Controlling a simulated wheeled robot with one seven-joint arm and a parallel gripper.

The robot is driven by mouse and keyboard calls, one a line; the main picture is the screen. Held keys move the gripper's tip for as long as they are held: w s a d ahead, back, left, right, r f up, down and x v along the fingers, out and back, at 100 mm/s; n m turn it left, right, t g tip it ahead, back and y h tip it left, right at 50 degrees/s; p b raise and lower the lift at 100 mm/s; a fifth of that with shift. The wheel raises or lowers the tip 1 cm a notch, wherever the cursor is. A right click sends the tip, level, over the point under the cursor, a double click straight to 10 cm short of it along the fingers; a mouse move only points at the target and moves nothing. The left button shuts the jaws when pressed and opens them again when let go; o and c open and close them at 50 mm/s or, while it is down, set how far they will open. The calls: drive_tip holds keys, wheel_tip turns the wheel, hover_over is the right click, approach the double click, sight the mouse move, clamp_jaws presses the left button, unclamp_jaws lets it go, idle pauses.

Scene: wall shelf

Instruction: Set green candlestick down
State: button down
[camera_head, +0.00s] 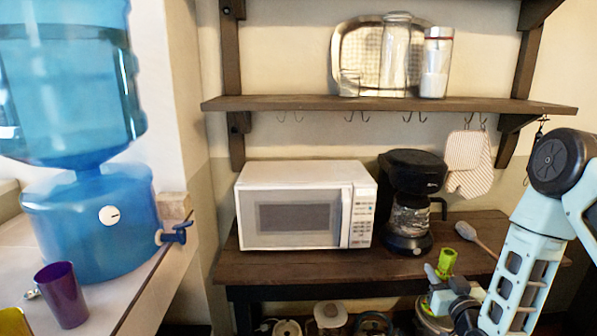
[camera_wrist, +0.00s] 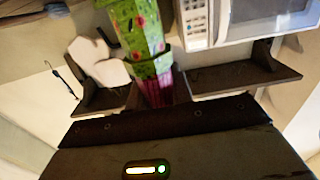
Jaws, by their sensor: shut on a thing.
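The green candlestick (camera_head: 447,260) is in my gripper (camera_head: 444,274), in front of and to the right of the coffee maker in the head view. Its upper part shows above the grey fingers; its lower part is hidden by them. It appears near the front edge of the dark wooden table (camera_head: 300,266); I cannot tell whether it touches anything. In the wrist view, which looks upside down, a green piece with red spots (camera_wrist: 138,35), apparently the candlestick, fills the upper middle and narrows to a magenta end. The fingertips are not clear there.
A white microwave (camera_head: 290,210) and a black coffee maker (camera_head: 410,200) stand on the table. A grey spoon-like utensil (camera_head: 474,236) lies to the right. Oven mitts (camera_head: 468,165) hang under the wall shelf (camera_head: 390,104). Pots (camera_head: 330,317) stand below. Some tabletop right of the coffee maker is clear.

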drive_tip(key=s+d+f+y, duration=0.1)
drive_tip(key=s+f, duration=0.5)
drive_tip(key=f, duration=0.4)
drive_tip(key=s+a+f+h, duration=0.1)
drive_tip(key=s+a, duration=0.1)
drive_tip(key=s, duration=0.5)
drive_tip(key=shift+s+m+h, duration=0.3)
drive_tip(key=shift+s, duration=0.05)
drive_tip(key=shift+w+f, duration=0.1)
